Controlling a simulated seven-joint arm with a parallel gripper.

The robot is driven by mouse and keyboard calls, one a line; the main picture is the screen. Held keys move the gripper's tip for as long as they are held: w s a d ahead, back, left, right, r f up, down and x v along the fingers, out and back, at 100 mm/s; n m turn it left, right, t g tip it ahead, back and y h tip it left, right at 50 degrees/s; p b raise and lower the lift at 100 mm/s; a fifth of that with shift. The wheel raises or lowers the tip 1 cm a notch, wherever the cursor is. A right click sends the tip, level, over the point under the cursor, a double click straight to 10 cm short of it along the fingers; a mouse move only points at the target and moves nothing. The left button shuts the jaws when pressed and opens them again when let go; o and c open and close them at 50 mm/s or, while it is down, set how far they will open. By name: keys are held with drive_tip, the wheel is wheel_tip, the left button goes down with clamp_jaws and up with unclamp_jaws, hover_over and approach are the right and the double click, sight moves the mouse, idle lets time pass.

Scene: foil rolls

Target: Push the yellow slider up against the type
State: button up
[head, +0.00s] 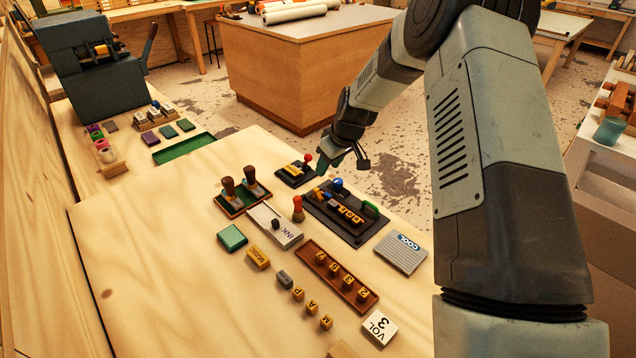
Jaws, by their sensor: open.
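A black plate (352,236) lies on the wooden table and carries a row of yellow type (346,213). A small yellow piece (320,195), which looks like the slider, sits at the plate's far left part. A short gap seems to show between it and the type, though it is small here. A blue knob (337,184) and a green handle (371,208) are on the same plate. My gripper (345,165) is open and empty, above the plate's far edge. It seems apart from the slider.
A smaller black plate (284,180) with a yellow piece and red knob (308,158) is left of my gripper. The table's left front is clear.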

sight(317, 189)
drive_tip(key=x, duration=1.2)
drive_tip(key=shift+f, duration=0.3)
drive_tip(key=shift+s, duration=0.1)
clamp_jaws()
